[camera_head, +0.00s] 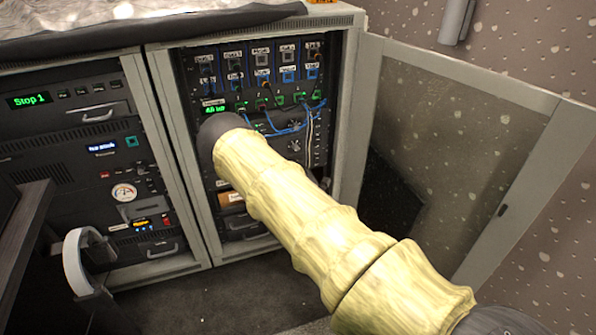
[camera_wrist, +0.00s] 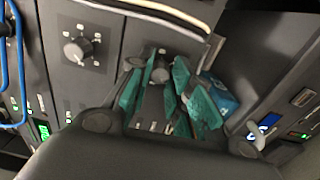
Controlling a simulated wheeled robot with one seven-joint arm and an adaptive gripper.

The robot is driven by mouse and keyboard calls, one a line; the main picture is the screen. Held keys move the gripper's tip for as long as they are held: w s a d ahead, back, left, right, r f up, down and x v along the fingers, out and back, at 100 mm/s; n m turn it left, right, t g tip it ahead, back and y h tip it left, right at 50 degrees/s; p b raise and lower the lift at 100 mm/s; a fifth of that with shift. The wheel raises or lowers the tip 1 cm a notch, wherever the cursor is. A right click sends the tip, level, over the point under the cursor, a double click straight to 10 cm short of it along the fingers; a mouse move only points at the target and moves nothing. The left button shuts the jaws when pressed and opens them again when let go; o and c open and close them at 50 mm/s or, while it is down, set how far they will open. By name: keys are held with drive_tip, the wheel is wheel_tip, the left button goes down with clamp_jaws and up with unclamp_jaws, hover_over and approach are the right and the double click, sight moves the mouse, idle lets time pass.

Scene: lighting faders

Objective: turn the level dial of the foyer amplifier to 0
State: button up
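In the wrist view, my gripper (camera_wrist: 155,82) shows teal finger pads pointing at a dark rack panel (camera_wrist: 108,40). The fingers are apart. A grey round dial (camera_wrist: 160,70) shows between them, close to the tips; I cannot tell whether either pad touches it. A second dial (camera_wrist: 78,50), with a pale pointer mark and ticks around it, is on the panel to the left, clear of the fingers. The labels are too small to read, so I cannot tell which dial belongs to the foyer amplifier. In the head view my arm hides the gripper and the panel in front of it.
The equipment rack (camera_head: 165,110) stands open, its glazed door (camera_head: 450,135) swung out to the right. Blue cables (camera_head: 285,127) hang across its upper front. A second rack (camera_head: 85,215) with a gauge (camera_head: 124,192) stands left. A white curved handle (camera_head: 75,262) is at lower left.

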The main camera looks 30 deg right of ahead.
drive_tip(key=shift+o, duration=1.1)
drive_tip(key=shift+s, duration=0.1)
drive_tip(key=v, duration=1.1)
drive_tip(key=shift+s+a, duration=0.2)
drive_tip(key=shift+s, duration=0.2)
